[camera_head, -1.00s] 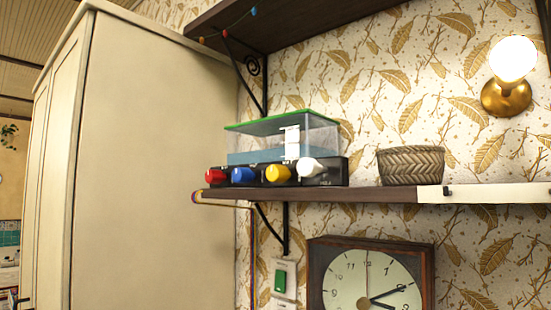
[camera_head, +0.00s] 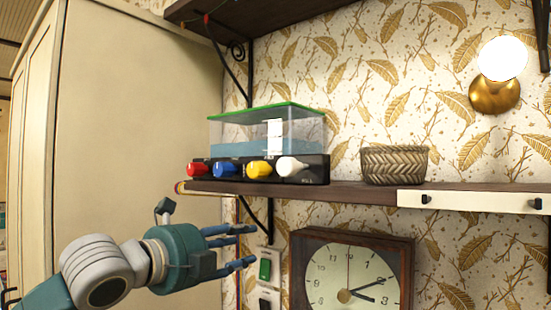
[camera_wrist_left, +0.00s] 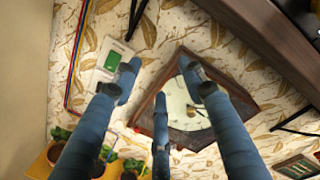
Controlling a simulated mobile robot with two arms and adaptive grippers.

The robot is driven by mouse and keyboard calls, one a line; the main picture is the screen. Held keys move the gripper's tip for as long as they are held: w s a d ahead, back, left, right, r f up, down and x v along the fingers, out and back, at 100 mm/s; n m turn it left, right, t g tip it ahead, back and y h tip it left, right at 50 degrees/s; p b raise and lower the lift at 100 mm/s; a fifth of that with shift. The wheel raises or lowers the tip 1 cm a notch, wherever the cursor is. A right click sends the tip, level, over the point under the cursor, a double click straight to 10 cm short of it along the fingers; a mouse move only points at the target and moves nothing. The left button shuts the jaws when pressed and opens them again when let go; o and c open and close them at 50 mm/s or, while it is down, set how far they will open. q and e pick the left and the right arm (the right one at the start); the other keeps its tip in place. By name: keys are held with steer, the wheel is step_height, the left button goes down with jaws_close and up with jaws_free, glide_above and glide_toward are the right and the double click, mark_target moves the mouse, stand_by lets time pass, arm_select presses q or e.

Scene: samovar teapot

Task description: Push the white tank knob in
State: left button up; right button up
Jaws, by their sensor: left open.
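The white knob (camera_head: 290,166) is the rightmost of the row of coloured knobs on the black front strip (camera_head: 316,170) of a clear water tank (camera_head: 230,131) with a green lid. It sticks out toward me. The tank stands on a dark wooden shelf (camera_head: 345,194). My left gripper (camera_head: 247,246) is open and empty, below the shelf and to the left of the white knob, not touching it. In the left wrist view the gripper's fingers (camera_wrist_left: 163,95) are spread apart in front of the wall. The knobs are not visible there. My right gripper is not in view.
Red (camera_head: 197,169), blue (camera_head: 227,169) and yellow (camera_head: 260,169) knobs sit left of the white one. A woven basket (camera_head: 394,165) is on the shelf to the right. Below hang a clock (camera_head: 352,275) and a green switch (camera_head: 265,268). A tall cabinet (camera_head: 140,130) stands left.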

mark_target(284, 165)
arm_select(q)
steer(key=s+d+r+m+p, duration=0.1)
steer(key=s+r+m, duration=0.4)
steer(key=s, duration=0.3)
steer(key=s+r+m+h, duration=0.1)
steer(key=s+r+m, duration=0.4)
steer(key=s, duration=0.3)
steer(key=s+d+r+m+p, duration=0.1)
steer(key=s+r+m, duration=0.4)
steer(key=s, duration=0.3)
steer(key=p+x, duration=0.1)
steer(key=x, duration=0.2)
steer(key=p+x, duration=0.1)
steer(key=x, duration=0.6)
steer(key=shift+r+p, duration=0.35)
steer(key=shift+p, duration=0.05)
steer(key=shift+w+d, duration=0.2)
steer(key=shift+w, duration=0.25)
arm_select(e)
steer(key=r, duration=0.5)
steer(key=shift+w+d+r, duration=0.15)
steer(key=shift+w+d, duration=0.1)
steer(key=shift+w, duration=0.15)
arm_select(q)
jaws_close()
